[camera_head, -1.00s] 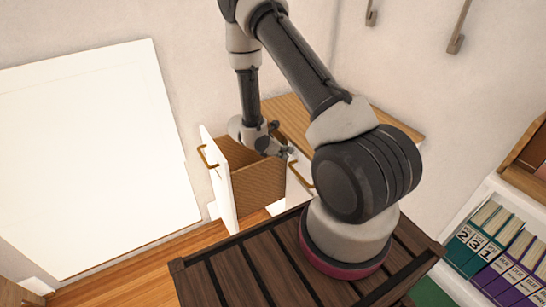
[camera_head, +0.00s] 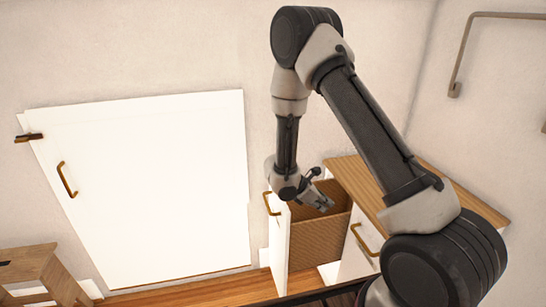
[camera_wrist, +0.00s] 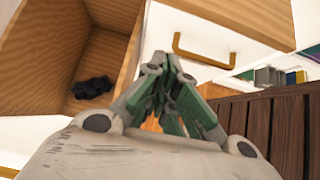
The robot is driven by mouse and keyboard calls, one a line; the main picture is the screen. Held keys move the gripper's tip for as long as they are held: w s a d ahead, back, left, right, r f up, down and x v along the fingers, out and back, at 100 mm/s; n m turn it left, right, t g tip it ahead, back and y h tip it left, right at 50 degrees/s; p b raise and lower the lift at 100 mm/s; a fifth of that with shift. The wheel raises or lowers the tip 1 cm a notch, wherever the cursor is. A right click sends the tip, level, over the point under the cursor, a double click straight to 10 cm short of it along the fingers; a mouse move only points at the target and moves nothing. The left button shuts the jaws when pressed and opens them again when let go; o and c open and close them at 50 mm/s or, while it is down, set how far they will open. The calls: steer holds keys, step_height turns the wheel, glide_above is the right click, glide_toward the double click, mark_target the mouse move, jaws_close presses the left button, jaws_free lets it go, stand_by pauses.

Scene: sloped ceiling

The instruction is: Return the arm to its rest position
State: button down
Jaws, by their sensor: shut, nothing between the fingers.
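My arm is raised in the head view, bent at the elbow, with the forearm hanging down over the open drawer. My gripper (camera_head: 322,203) is at the drawer's near opening, with its fingers together and empty. In the wrist view my gripper (camera_wrist: 165,85) also shows shut, its green-and-grey fingers meeting at the tips. The open drawer (camera_head: 318,240) has a white front with a brass handle (camera_head: 272,204) and wooden sides. In the wrist view a dark crumpled item (camera_wrist: 92,88) lies inside the drawer (camera_wrist: 45,45), beside my gripper.
A wood-topped white cabinet (camera_head: 405,200) stands right of the drawer, with another brass handle (camera_head: 366,240). A white door (camera_head: 160,190) is at left and a wooden stool (camera_head: 40,270) at lower left. A metal wall bar (camera_head: 460,55) is at upper right.

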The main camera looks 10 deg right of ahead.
steer(key=s+r+m+t+y, duration=0.1)
steer(key=s+r+m+y, duration=0.2)
steer(key=s+r+m, duration=0.3)
steer(key=s+d+r+m+t+y, duration=0.1)
steer(key=s+r+m+y, duration=0.2)
steer(key=s+r+m, duration=0.3)
steer(key=s+d+r+m+t+y, duration=0.1)
steer(key=s+r+m, duration=0.5)
steer(key=s+r, duration=0.7)
step_height(320, 180, up, 10)
steer(key=shift+s+r+t+y, duration=0.25)
steer(key=shift+t+y, duration=0.25)
steer(key=shift+y, duration=0.5)
steer(key=shift+a, duration=0.1)
